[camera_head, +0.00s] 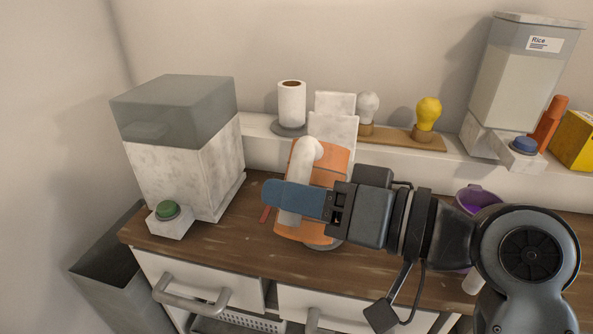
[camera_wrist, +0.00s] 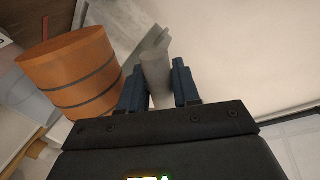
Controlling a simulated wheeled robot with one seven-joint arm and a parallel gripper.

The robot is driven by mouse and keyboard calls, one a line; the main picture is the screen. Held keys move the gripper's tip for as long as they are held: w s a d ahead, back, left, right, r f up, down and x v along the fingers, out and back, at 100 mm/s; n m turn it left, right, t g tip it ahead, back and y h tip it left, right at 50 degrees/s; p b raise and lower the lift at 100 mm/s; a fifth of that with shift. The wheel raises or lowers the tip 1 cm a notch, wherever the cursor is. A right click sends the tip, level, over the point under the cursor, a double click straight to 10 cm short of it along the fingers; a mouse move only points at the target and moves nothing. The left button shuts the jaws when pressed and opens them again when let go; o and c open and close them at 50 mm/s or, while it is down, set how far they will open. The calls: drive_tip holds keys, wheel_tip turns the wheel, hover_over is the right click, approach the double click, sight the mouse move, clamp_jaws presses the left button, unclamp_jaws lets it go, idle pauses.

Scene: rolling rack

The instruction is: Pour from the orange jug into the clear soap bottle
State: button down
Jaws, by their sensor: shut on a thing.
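The orange jug (camera_head: 335,163) is in the middle of the head view, over the wooden counter, and looks slightly tilted. Its pale handle (camera_head: 298,165) faces me. My gripper (camera_head: 292,198) is shut on this handle, its blue fingers across it. In the wrist view the jug (camera_wrist: 72,72), orange with dark bands, is left of my gripper (camera_wrist: 158,84), and the grey handle (camera_wrist: 154,66) stands between the two fingers. Whether the jug touches the counter cannot be told. I cannot make out the clear soap bottle; my arm and the jug hide part of the counter.
A white-and-grey dispenser with a green button (camera_head: 167,209) stands at left. The back ledge holds a paper roll (camera_head: 291,106), two bulbs on a board (camera_head: 435,143), and a rice dispenser (camera_head: 515,85). A purple container (camera_head: 480,196) is partly behind my arm. Drawers (camera_head: 200,285) are below.

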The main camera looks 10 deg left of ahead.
drive_tip(key=shift+s+f, duration=0.1)
drive_tip(key=shift+f, duration=0.25)
idle(0.6)
drive_tip(key=shift+w+d+r+m+g+p, duration=0.2)
drive_tip(key=shift+r+m+p, duration=0.45)
drive_tip(key=shift+p, duration=0.85)
drive_tip(key=shift+w+a+r+m+g+p, duration=0.1)
drive_tip(key=shift+w+r+m+p, duration=0.2)
drive_tip(key=shift+r+p, duration=0.85)
idle(4.4)
